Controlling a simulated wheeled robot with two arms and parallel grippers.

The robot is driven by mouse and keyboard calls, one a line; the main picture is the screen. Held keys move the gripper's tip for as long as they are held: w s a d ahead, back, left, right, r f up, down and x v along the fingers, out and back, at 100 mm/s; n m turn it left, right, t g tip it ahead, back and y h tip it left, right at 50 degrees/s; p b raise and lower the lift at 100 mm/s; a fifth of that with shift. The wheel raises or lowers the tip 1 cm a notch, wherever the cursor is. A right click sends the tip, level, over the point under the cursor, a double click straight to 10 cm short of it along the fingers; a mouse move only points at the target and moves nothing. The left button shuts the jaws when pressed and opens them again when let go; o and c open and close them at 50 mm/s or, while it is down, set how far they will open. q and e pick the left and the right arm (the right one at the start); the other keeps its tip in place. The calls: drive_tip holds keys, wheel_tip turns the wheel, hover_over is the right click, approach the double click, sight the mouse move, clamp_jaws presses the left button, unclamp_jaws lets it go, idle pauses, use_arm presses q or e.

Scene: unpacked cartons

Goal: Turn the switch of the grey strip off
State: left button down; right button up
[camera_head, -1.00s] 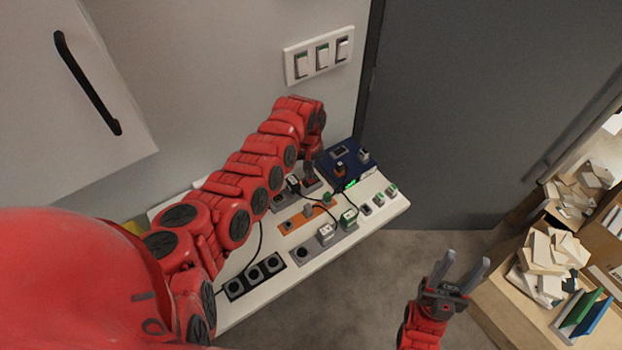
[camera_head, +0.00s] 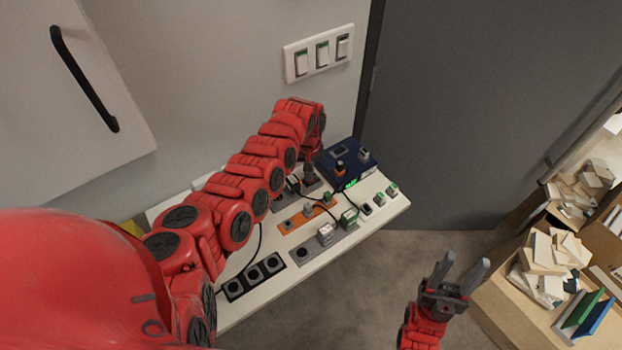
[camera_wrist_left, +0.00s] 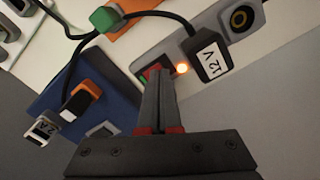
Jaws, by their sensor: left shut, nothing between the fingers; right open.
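The grey strip (camera_wrist_left: 188,38) shows in the left wrist view with a round socket, a plug marked 12 V (camera_wrist_left: 209,58) and a lit orange lamp (camera_wrist_left: 182,69). Its switch (camera_wrist_left: 152,71), with red showing, is beside the lamp and partly hidden behind my fingertips. My left gripper (camera_wrist_left: 154,80) is shut and empty, its tips at the switch; I cannot tell whether they touch it. In the head view my left gripper (camera_head: 310,178) points down at the back of the table, where the arm hides much of the strip. My right gripper (camera_head: 461,272) is open and empty, away from the table.
An orange strip (camera_head: 291,224), a black strip (camera_head: 254,278) and another grey strip (camera_head: 302,255) lie on the white table (camera_head: 285,292). A blue box (camera_head: 337,166) stands right of my left gripper. Cables cross nearby. Wall switches (camera_head: 322,55) are above.

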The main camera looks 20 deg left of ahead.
use_arm(q)
drive_tip(key=shift+f, duration=0.35)
drive_tip(key=shift+s+r, duration=0.1)
drive_tip(key=shift+r+p, duration=0.75)
drive_tip(key=shift+r, duration=0.15)
wheel_tip(320, 180, up, 2)
drive_tip(key=shift+r+p, duration=0.15)
drive_tip(key=shift+p, duration=0.75)
drive_tip(key=shift+r+p, duration=1)
drive_tip(key=shift+r, duration=0.4)
drive_tip(key=shift+f, duration=0.1)
